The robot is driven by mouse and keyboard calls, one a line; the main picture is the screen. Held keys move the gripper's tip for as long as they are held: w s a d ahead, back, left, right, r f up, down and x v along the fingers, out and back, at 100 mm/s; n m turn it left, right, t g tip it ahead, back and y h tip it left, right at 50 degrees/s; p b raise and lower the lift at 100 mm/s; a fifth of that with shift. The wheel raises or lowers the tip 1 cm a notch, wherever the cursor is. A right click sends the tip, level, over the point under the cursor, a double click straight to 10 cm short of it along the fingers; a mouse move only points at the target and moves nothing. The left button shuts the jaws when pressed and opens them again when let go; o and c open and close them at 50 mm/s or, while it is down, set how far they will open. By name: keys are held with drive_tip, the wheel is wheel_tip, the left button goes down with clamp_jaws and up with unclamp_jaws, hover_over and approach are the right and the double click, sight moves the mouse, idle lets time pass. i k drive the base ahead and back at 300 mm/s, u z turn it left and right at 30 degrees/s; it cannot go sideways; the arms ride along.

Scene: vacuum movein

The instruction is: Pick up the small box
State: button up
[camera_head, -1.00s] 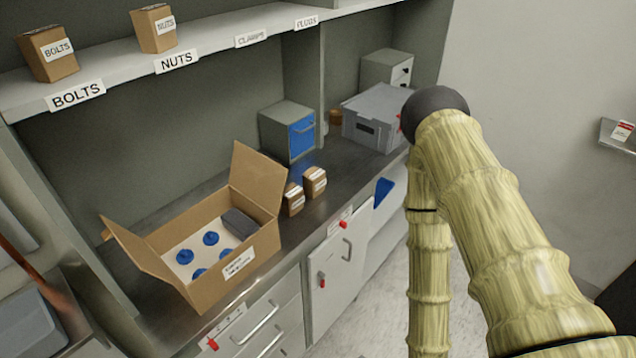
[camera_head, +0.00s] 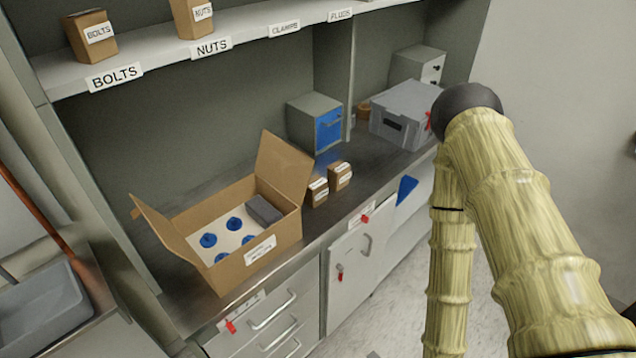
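Two small brown boxes with white labels stand side by side on the metal counter, just right of the large open carton. One is the left small box (camera_head: 318,192) and the other is the right small box (camera_head: 340,177). Two more small boxes stand on the upper shelf: one labelled BOLTS (camera_head: 91,36) and one labelled NUTS (camera_head: 193,17). I cannot tell which one the task means. My arm, in a yellowish ribbed cover, fills the right side of the view. My gripper is not visible.
The open carton (camera_head: 272,231) holds blue round parts and a dark grey block. Behind stand a blue-fronted cabinet (camera_head: 316,123) and a grey bin (camera_head: 404,112). A drawer unit (camera_head: 265,325) is below the counter. A grey basin (camera_head: 40,310) is at lower left.

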sight(317, 192)
drive_tip(key=k, duration=1.25)
drive_tip(key=z, duration=0.6)
drive_tip(key=i, duration=1.15)
drive_tip(key=u, duration=0.75)
drive_tip(key=i, duration=0.6)
drive_tip(key=u, duration=0.7)
